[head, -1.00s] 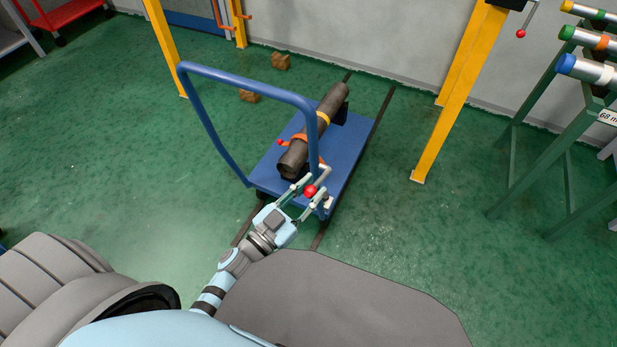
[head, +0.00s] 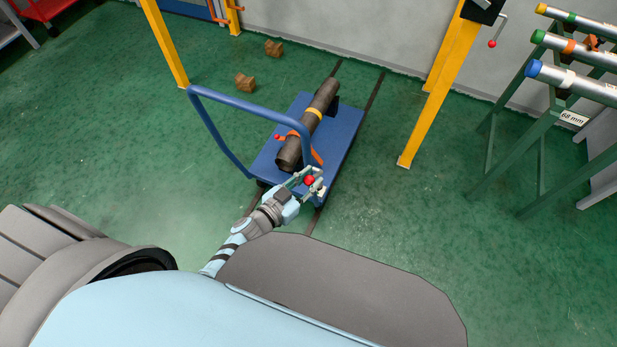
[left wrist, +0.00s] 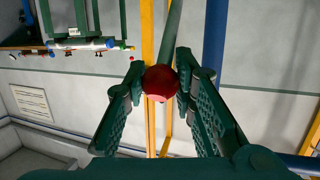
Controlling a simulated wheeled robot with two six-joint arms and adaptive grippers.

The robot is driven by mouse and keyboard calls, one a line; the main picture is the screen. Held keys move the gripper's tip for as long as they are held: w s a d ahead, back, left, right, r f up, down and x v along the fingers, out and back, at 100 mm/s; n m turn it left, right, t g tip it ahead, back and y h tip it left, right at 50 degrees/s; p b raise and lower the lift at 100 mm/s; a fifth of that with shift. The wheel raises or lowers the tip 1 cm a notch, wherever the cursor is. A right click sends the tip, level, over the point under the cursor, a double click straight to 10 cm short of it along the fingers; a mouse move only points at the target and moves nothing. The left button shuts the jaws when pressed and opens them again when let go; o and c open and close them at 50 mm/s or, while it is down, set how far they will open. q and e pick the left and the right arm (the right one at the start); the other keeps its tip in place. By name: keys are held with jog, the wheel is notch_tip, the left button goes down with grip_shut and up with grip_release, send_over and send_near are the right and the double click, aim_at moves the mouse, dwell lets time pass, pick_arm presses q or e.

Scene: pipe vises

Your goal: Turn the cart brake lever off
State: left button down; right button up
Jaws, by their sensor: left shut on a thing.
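The blue cart (head: 338,142) stands on the green floor with its blue push handle (head: 250,104) toward me. The brake lever's red ball knob (head: 309,181) is at the cart's near right corner, beside the foot of the handle. My left gripper (head: 308,179) is shut on this knob. In the left wrist view the red knob (left wrist: 160,83) sits between the two fingertips, with the lever's rod (left wrist: 172,35) running up from it. Fingers partly hide the lever in the head view. My right gripper is not in view.
A dark pipe (head: 308,125) lies on the cart, with an orange strap around it. Two dark floor strips run under the cart. Yellow posts (head: 440,85) stand at the right and left. A green pipe rack (head: 541,140) is at the right. Wooden blocks (head: 245,83) lie behind the cart.

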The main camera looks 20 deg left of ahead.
pick_arm(q)
jog(key=shift+r, duration=0.1)
jog(key=c, duration=1.3)
grip_release()
jog(key=v, duration=1.2)
